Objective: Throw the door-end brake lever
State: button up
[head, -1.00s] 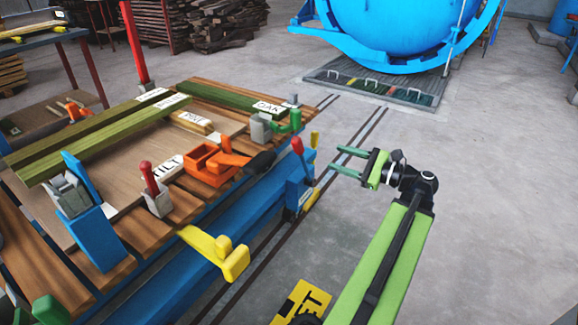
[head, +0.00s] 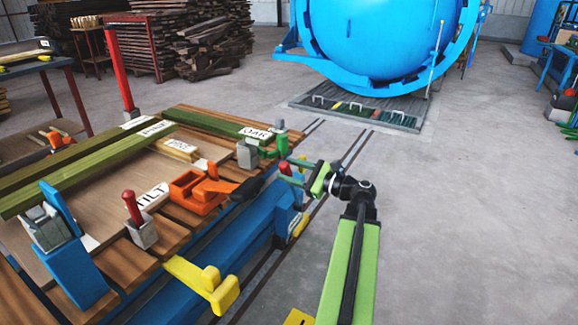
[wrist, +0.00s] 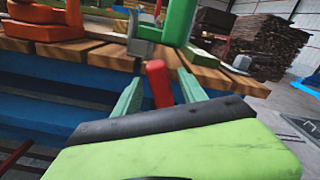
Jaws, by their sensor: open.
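The brake lever at the cart's end nearer the blue vessel has a red knob (head: 285,168). It rises from a blue bracket (head: 287,207) on the cart's side, and my gripper hides part of it. My gripper (head: 296,171) is open at the knob, reaching in from the right. In the wrist view the red knob (wrist: 157,80) shows between the two green fingers of my gripper (wrist: 159,92), with a gap on either side. I see no contact. The lower part of the lever is hidden behind the gripper body in that view.
A green clamp (head: 279,140) stands on the cart deck just above the lever, close to my fingers. An orange clamp (head: 200,190) and a yellow handle (head: 205,284) are nearer. The blue vessel (head: 385,40) stands behind.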

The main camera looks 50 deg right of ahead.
jog(key=shift+x, duration=1.2)
jog(key=shift+c, duration=0.4)
grip_shut()
